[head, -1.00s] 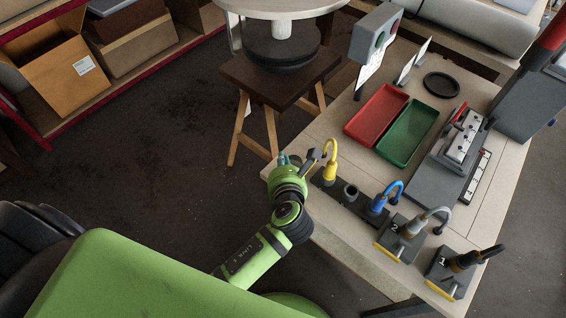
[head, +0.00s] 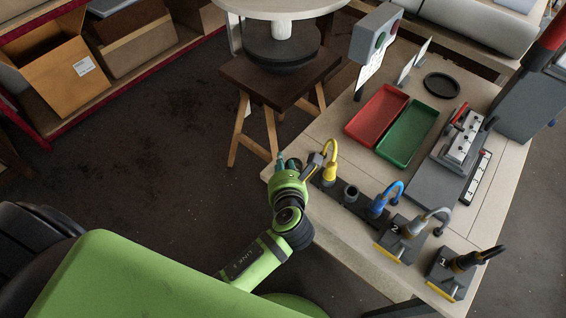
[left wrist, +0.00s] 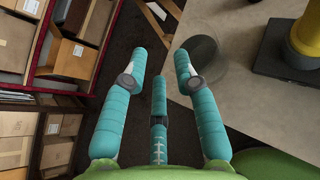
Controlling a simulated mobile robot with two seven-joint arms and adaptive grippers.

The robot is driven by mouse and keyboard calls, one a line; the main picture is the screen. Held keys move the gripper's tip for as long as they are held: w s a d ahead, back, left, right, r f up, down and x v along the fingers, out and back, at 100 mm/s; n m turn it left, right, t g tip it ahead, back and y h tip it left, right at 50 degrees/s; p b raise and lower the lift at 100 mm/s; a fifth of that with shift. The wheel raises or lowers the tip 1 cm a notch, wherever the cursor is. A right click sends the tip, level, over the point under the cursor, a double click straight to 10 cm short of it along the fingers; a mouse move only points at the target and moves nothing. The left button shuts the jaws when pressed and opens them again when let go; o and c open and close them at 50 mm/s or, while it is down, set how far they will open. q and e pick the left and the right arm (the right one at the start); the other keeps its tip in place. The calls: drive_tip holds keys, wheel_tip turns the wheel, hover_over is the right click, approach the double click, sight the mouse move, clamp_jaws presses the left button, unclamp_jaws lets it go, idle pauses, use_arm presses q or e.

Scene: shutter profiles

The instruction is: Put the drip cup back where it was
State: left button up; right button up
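My left gripper (head: 288,162) is at the table's near left corner, beside the yellow hose tool (head: 330,172). Its teal fingers (left wrist: 160,75) are spread apart with nothing between them in the left wrist view. A dark grey round shape (left wrist: 205,52) shows on the table just beyond the right finger; it may be the drip cup or only a round mark, I cannot tell which. In the head view that spot is largely hidden by my gripper. My right gripper is in neither view.
A dark rack (head: 365,206) holds the yellow tool, an empty socket (head: 351,193) and a blue tool (head: 378,204). Holders 2 (head: 396,240) and 1 (head: 448,270) stand nearer. Red (head: 376,113) and green (head: 407,133) trays and a black round dish (head: 441,85) lie farther back.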

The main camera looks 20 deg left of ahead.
use_arm(q)
drive_tip(key=v, duration=1.1)
drive_tip(key=shift+f, duration=0.1)
drive_tip(key=s+f+n+g+h, duration=0.1)
drive_tip(key=s+f+n+g, duration=0.2)
drive_tip(key=f, duration=0.7)
drive_tip(key=s+f+n+g+h, duration=0.1)
drive_tip(key=s+f+n+h, duration=0.2)
drive_tip(key=f, duration=0.8)
drive_tip(key=s+f+n+g, duration=0.25)
drive_tip(key=f+n, duration=0.25)
drive_tip(key=f, duration=0.5)
drive_tip(key=s+a+f+n+g, duration=0.1)
drive_tip(key=s+a+f+n, duration=0.3)
drive_tip(key=s+n, duration=0.2)
drive_tip(key=s+a+f+n+g+h, duration=0.1)
drive_tip(key=s+a+f+n, duration=0.2)
drive_tip(key=s+f+n, duration=0.2)
drive_tip(key=s+a+f+n+g, duration=0.2)
drive_tip(key=s+a+f+n, duration=0.2)
drive_tip(key=s+n, duration=0.4)
drive_tip(key=shift+s+a+f+n+h, duration=0.3)
drive_tip(key=shift+s+a+n, duration=0.1)
drive_tip(key=shift+n, duration=0.2)
